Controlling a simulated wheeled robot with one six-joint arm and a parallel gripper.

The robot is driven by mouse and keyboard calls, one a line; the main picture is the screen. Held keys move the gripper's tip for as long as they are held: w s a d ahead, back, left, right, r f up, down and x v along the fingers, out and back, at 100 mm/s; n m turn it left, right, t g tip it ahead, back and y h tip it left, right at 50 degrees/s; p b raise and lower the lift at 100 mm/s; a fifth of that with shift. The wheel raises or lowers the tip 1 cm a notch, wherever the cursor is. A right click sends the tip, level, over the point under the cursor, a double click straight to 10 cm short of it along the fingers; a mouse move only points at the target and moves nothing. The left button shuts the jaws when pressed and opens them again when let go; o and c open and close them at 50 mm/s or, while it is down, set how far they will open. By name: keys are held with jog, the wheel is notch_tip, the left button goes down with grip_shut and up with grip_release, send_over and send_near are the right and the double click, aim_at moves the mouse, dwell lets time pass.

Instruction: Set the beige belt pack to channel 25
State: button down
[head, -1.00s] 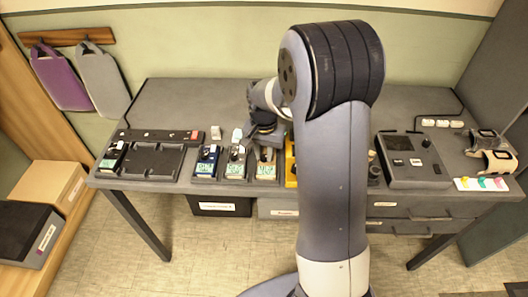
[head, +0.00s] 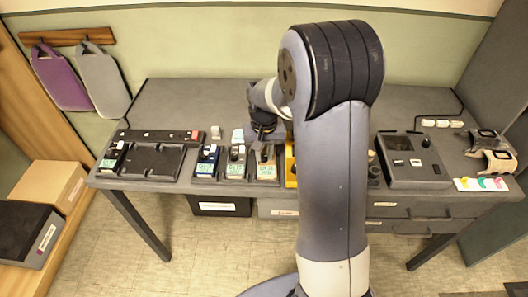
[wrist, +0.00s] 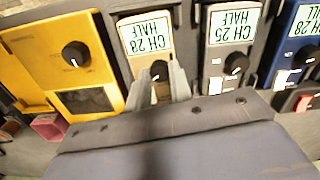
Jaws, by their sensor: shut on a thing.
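The beige belt pack (head: 266,172) stands in the row on the bench, between a grey pack (head: 236,170) and a yellow unit (head: 290,168). In the wrist view the beige pack (wrist: 140,23) has a lit display reading CH 28 HALF, upside down in the picture. My gripper (wrist: 161,82) has its two fingers shut on the dark round knob (wrist: 158,69) below that display. In the head view my gripper (head: 266,148) is over the back part of the beige pack. The fingers partly hide the knob and the pack's face around it.
In the wrist view the grey pack (wrist: 232,24) reads CH 25 HALF. A blue pack (wrist: 299,32) beside it reads CH 28. The yellow unit (wrist: 62,60) is close on the other side. A black tray (head: 155,163) lies at left and a grey console (head: 412,165) at right.

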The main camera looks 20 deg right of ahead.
jog(key=shift+n, duration=1.7)
jog(key=c, duration=1.3)
grip_release()
jog(key=shift+o, duration=0.2)
